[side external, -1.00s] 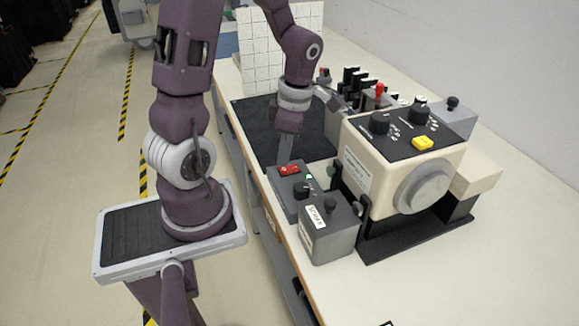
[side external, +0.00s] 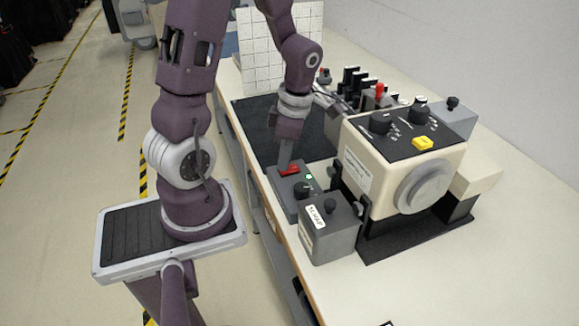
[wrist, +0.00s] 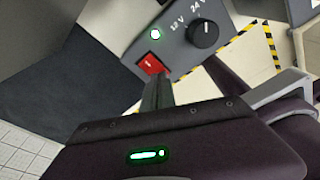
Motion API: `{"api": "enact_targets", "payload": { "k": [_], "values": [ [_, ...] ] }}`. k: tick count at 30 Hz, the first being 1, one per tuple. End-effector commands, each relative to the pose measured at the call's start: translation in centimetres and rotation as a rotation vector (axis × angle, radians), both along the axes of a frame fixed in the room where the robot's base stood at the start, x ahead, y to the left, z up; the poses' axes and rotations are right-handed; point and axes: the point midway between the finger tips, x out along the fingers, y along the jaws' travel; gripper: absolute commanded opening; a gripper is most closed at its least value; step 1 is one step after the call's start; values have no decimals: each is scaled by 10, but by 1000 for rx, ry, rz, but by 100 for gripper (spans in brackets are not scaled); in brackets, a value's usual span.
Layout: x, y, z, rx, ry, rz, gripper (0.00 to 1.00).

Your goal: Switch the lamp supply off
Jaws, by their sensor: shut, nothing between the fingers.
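The lamp supply (side external: 283,193) is a grey box near the bench's front edge, with a red rocker switch (side external: 289,170), a lit green light (side external: 309,176) and a black knob (side external: 301,189). In the wrist view the red switch (wrist: 151,65) shows a white mark, and the knob (wrist: 203,33) sits beside "12 V" and "24 V" labels. The indicator (wrist: 155,34) glows there too. My gripper (side external: 286,168) is shut and empty, pointing down, its tips at the switch's edge. In the wrist view the fingertips (wrist: 155,78) partly overlap the switch; I cannot tell whether they touch it.
A grey box labelled "SCRAP" (side external: 335,240) stands close beside the supply. A large cream machine (side external: 390,185) with knobs and a yellow button stands to its right. Black racks stand farther back.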

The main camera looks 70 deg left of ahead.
Motion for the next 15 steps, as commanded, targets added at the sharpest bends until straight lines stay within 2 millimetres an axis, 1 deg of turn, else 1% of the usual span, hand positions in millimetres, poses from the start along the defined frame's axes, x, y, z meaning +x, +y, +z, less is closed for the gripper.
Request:
{"api": "enact_targets", "payload": {
  "k": [6,15],
  "values": [
    [0,0,0,1,0,0,0],
    [1,0,31,3,-3,-2,0]
  ]
}}
